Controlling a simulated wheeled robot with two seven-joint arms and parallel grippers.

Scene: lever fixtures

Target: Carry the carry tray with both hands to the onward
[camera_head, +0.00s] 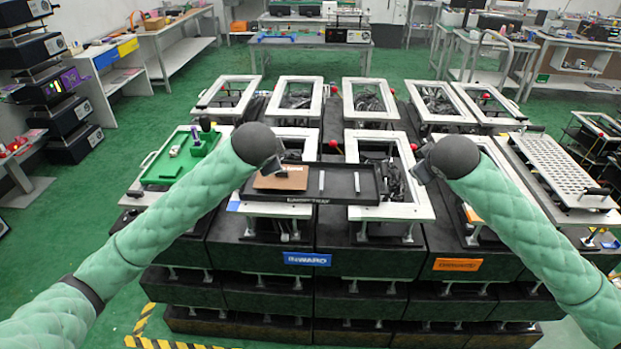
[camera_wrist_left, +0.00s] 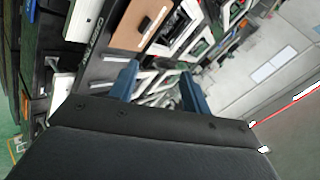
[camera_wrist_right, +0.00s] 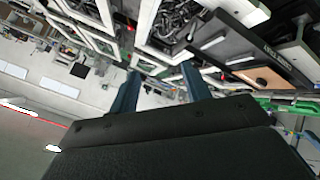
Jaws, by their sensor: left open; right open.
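The carry tray (camera_head: 340,183) is a shallow black tray lying across the white frames at the middle of the front row, above the blue INWARD label (camera_head: 307,259). A brown flat piece (camera_head: 281,177) lies at its left end, and two thin white bars stand in it. The orange label (camera_head: 457,265), apparently ONWARD, is further right. My left gripper (camera_wrist_left: 162,88) is open near the tray's left end; its fingers are mostly hidden in the head view. My right gripper (camera_wrist_right: 160,88) is open beyond the tray's right end. Neither visibly touches the tray (camera_wrist_right: 235,45).
Several white open frames (camera_head: 369,97) stand in a back row with red-knobbed levers. A green board (camera_head: 165,170) is at the left, and a white perforated panel (camera_head: 562,170) at the right. Yellow-black tape marks the green floor at the front left.

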